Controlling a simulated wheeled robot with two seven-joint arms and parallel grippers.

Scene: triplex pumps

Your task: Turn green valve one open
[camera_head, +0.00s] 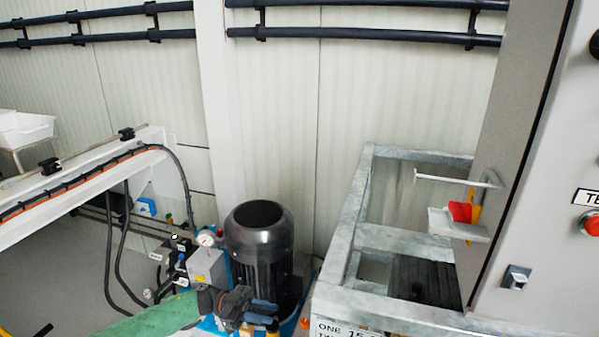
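I cannot make out a green valve with certainty. A small green and red part (169,218) stands among the fittings left of the pressure gauge (206,239), too small to tell whether it is a valve. My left gripper (262,311) is at the bottom centre, at the end of my green-sleeved arm. It is dark and lies in front of the foot of the black motor (259,238), among the pump fittings. Its fingers blend with the blue and dark parts there, so I cannot see whether they are apart or hold anything. My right gripper is not in view.
A grey metal frame (340,230) stands right of the motor. A grey cabinet (548,150) with a red button (590,224) fills the right side. A white beam (85,180) with hanging black hoses is at the left. Dark pipes (370,36) run along the wall.

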